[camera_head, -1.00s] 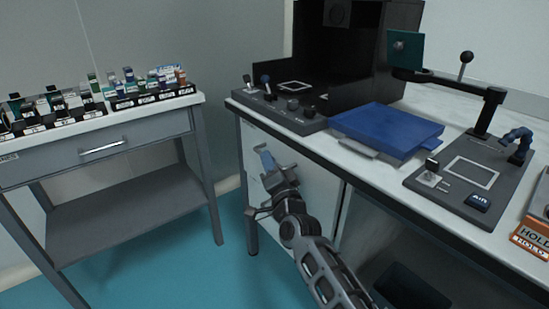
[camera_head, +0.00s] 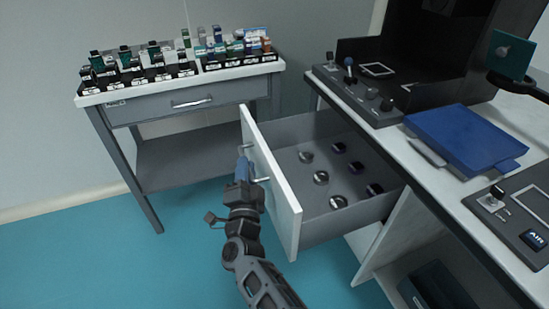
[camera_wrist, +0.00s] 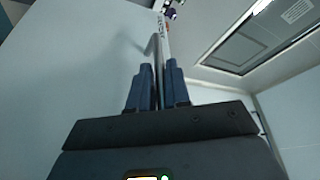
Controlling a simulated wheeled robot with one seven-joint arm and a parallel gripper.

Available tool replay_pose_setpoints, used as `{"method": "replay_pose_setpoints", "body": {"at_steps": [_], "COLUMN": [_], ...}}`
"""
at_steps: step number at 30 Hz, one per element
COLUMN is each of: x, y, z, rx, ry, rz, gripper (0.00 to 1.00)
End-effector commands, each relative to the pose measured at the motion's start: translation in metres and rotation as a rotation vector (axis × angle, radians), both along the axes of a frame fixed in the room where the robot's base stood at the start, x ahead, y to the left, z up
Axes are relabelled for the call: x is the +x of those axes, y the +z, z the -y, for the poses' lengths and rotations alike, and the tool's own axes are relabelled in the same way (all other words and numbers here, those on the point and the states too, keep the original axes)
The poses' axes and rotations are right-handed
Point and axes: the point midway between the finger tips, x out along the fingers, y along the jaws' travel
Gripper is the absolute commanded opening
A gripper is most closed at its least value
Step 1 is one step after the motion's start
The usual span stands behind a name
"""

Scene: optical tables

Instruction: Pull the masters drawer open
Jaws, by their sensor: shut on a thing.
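The drawer (camera_head: 288,215) in the workbench stands well out from the bench, with its white front facing left. Several small round dark and silver pieces (camera_head: 321,177) lie spread on its grey floor. My gripper (camera_head: 243,168) is at the outer side of the drawer front, shut on the silver bar handle (camera_head: 262,180). In the wrist view, the blue fingers of my gripper (camera_wrist: 159,85) close on either side of the thin bar. Lettering on the drawer front is too small to read, and the fingers partly hide the handle.
A grey side table (camera_head: 150,107) with its own shut drawer and racks of small labelled parts stands at the back left. The bench top (camera_head: 395,140) holds a black enclosure (camera_head: 400,60) and a blue case (camera_head: 465,137). Teal floor is clear at the left.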

Motion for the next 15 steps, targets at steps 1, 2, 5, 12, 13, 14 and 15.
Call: {"method": "replay_pose_setpoints", "body": {"at_steps": [1, 2, 5, 12, 13, 14, 15], "x": [-0.004, -0.006, -0.012, -0.02, -0.021, -0.021, -0.021], "y": [-0.002, -0.002, -0.002, -0.002, -0.002, -0.002, -0.002], "z": [-0.012, -0.019, -0.035, -0.061, -0.062, -0.064, -0.065], "rx": [-0.001, 0.001, -0.001, -0.001, -0.001, -0.001, -0.001], "ry": [0.005, 0.004, 0.003, 0.002, 0.001, 0.001, 0.0], "rz": [-0.002, -0.001, -0.002, -0.002, -0.002, -0.002, -0.003], "gripper": [0.0, 0.0, 0.0, 0.0, 0.0, 0.0, 0.0]}}
